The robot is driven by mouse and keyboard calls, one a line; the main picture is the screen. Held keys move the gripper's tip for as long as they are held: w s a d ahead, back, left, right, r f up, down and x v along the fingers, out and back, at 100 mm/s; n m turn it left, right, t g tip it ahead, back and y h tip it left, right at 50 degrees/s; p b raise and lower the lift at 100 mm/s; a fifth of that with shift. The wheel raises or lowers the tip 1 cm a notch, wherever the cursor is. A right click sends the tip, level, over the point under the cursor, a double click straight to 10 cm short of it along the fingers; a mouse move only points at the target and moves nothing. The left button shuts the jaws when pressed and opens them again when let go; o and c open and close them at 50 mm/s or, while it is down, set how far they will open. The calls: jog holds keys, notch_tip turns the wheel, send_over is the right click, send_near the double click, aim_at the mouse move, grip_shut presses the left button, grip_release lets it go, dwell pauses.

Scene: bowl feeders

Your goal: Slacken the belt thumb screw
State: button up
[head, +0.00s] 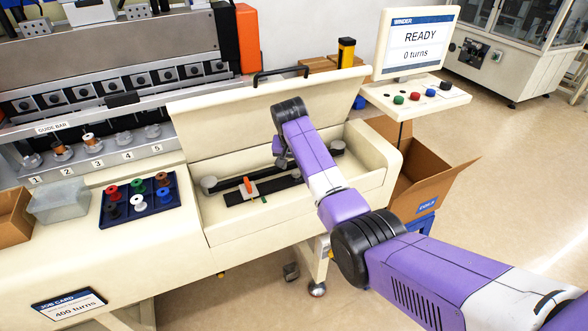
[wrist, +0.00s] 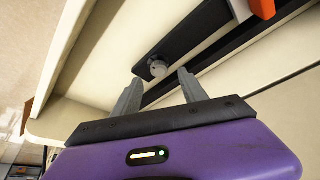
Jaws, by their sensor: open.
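A small round grey knob (wrist: 158,68), which looks like the belt thumb screw, sits on a black plate (wrist: 185,42) in the wrist view. My gripper (wrist: 161,84) is open, with one finger on each side of the knob's near side. The fingers look apart from the knob; their exact height above it is unclear. In the head view my gripper (head: 281,160) hangs inside the open compartment (head: 225,222), and my arm hides the knob. The black belt (head: 225,184) runs along the compartment beside the black plate (head: 240,197).
An orange lever (head: 248,185) on a pale metal piece stands left of my gripper. The raised lid (head: 215,125) stands behind my arm. A spool tray (head: 120,213) lies left of the compartment, and a cardboard box (head: 440,183) stands to the right.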

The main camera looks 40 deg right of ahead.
aim_at(296, 172)
jog(key=shift+x, duration=2)
jog(key=shift+d, duration=0.1)
grip_shut()
